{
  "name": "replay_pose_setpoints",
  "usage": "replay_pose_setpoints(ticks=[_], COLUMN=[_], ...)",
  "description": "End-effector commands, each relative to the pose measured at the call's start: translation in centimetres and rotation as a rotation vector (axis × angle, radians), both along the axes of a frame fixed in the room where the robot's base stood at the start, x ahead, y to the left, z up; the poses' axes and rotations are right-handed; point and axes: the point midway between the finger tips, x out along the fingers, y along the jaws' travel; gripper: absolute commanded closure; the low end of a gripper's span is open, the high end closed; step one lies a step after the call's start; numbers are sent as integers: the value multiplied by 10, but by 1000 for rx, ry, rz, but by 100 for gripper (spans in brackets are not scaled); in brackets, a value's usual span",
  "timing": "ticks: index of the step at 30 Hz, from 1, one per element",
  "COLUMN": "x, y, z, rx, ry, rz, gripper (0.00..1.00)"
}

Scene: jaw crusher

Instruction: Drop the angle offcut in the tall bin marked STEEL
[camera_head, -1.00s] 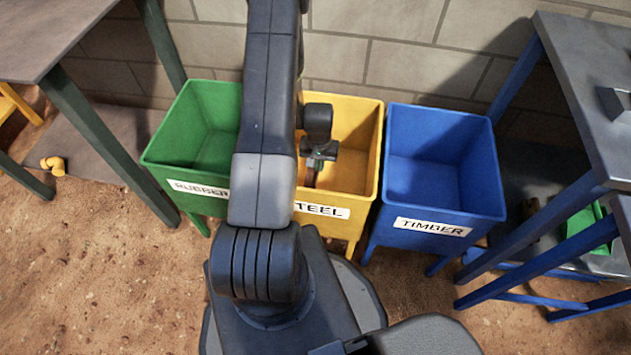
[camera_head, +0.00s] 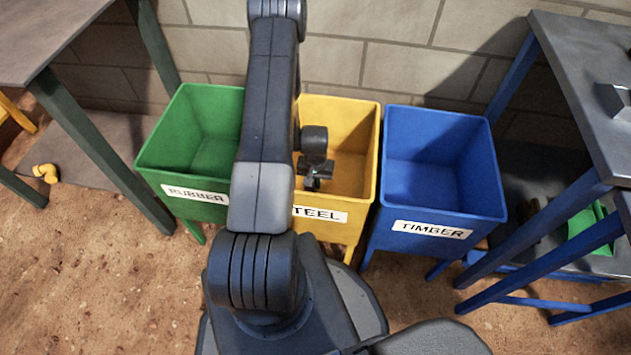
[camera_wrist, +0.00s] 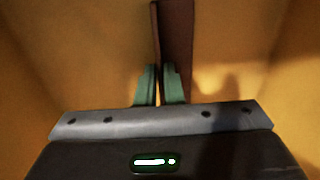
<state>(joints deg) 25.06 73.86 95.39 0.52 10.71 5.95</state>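The yellow bin marked STEEL (camera_head: 367,150) stands against the wall between two other bins. Its label is partly covered by my arm. My gripper (camera_head: 313,183) is over the open top of this bin, pointing down. In the wrist view my gripper's green fingers (camera_wrist: 159,88) are close together, with the thin edge of the brown angle offcut (camera_wrist: 177,35) between them. The offcut's wider face shows behind the right finger and runs away from the gripper. Yellow bin walls surround it in the wrist view. In the head view I cannot make the offcut out.
The green RUBBER bin (camera_head: 168,150) is on the left and the blue TIMBER bin (camera_head: 440,200) on the right, both close beside the yellow one. A grey table (camera_head: 590,70) stands at right, another table (camera_head: 50,30) at left.

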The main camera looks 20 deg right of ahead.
Motion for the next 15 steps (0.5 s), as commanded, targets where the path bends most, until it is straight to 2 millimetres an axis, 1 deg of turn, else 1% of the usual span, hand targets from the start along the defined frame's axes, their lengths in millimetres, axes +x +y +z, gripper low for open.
replay_pose_setpoints(ticks=[1,2,3,11,14,15], x=[0,0,0,0,0,0], y=[0,0,0,0,0,0], z=[0,0,0,1,5,9], rx=[0,0,0,0,0,-1], ry=[0,0,0,0,0,-1], rz=[0,0,0,0,0,0], gripper=[82,76,74,74,74,74])
